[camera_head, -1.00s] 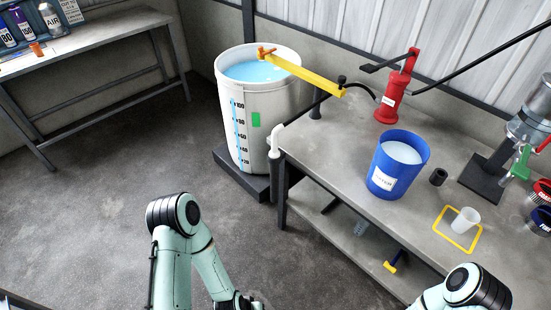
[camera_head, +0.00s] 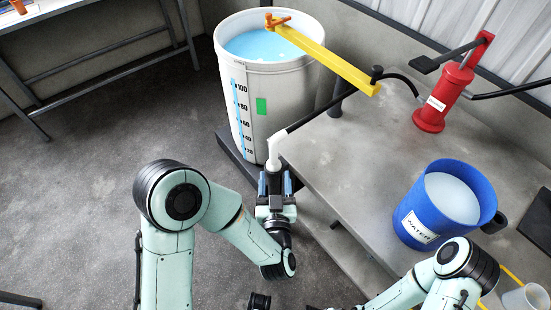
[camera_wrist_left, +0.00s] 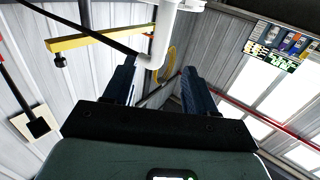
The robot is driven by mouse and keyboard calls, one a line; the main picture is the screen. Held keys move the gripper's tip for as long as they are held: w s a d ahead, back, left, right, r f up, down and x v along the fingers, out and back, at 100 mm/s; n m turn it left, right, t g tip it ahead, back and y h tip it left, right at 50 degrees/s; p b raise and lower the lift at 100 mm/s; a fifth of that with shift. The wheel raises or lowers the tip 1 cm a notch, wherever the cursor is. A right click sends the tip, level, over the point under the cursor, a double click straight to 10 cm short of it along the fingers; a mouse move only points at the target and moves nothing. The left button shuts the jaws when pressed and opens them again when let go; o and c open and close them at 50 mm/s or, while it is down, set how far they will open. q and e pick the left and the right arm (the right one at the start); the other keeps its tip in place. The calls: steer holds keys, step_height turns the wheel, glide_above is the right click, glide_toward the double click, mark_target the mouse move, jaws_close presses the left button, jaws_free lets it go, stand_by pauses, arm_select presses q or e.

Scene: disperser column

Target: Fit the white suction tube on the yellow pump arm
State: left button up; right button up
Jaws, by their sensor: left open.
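The white suction tube (camera_head: 274,152) stands upright at the left end of the workbench, its bent top joined to a black hose. Its lower part is hidden behind my left gripper (camera_head: 275,178). That gripper is open and points up at the tube. In the left wrist view, the tube (camera_wrist_left: 163,38) shows beyond and between the two spread fingers (camera_wrist_left: 159,85); I cannot tell whether they touch it. The yellow pump arm (camera_head: 325,56) reaches from the orange handle over the drum to a black knob above the bench; it also shows in the left wrist view (camera_wrist_left: 90,40).
The white drum (camera_head: 245,120) of blue liquid stands behind the tube. On the workbench (camera_head: 335,150) are a red pump (camera_head: 432,105) and a blue water bucket (camera_head: 404,215). The bench edge runs close to the right of my left gripper.

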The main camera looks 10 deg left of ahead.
mark_target(273, 143)
arm_select(q)
steer(key=p+x, duration=0.2)
steer(key=x, duration=1)
steer(key=shift+w+a, duration=0.15)
steer(key=shift+w, duration=0.25)
steer(key=c, duration=1)
steer(key=o, duration=0.4)
jaws_close()
